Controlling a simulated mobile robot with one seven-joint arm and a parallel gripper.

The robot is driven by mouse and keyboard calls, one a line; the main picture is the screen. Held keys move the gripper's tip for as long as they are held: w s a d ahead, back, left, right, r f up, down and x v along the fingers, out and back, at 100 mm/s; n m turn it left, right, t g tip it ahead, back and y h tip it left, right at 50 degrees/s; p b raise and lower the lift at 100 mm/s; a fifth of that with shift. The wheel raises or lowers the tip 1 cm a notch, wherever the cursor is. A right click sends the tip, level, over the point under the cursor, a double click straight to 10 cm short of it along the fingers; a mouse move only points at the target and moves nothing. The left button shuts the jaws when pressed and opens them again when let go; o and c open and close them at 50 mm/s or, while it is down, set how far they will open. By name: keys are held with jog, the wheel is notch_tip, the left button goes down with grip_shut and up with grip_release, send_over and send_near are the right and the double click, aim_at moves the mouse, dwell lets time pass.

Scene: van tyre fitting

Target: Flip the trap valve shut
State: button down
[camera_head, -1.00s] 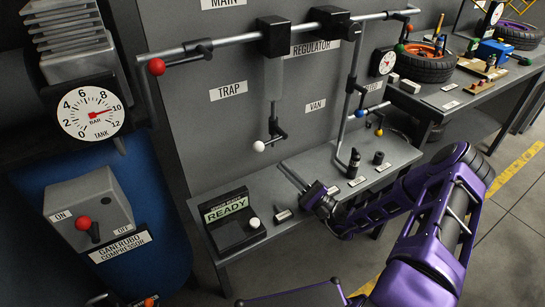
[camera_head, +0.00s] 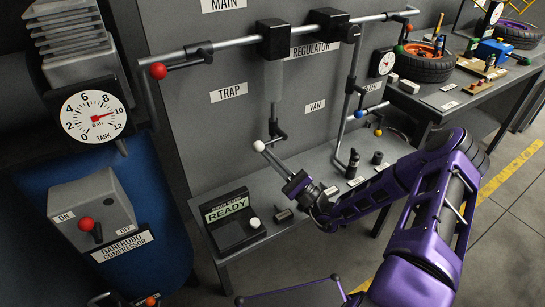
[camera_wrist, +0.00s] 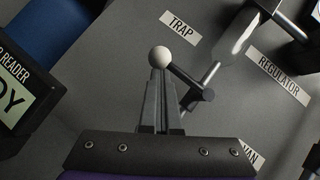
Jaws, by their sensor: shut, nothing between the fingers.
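The trap valve has a white ball knob (camera_head: 259,146) on a short dark lever below the hanging trap bowl (camera_head: 274,80), right of the TRAP label (camera_head: 229,92). The lever sticks out sideways from its pipe, toward the lower left. In the wrist view the knob (camera_wrist: 160,57) sits just beyond my fingertips, with the dark lever (camera_wrist: 187,82) running down to the right. My gripper (camera_head: 268,153) is shut and empty, its tips at the knob. They touch it or nearly so; I cannot tell which.
Below is the bench with the READY reader box (camera_head: 232,218) and small black fittings (camera_head: 354,163). A blue-knobbed valve (camera_head: 359,114) hangs to the right. A red-knobbed lever (camera_head: 158,71) is on the upper-left pipe. The compressor switch box (camera_head: 90,215) stands at far left.

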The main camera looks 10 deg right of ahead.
jog(key=shift+a+r+t, duration=0.2)
jog(key=shift+r+t, duration=0.1)
jog(key=shift+r, duration=0.15)
jog(key=shift+f, duration=0.1)
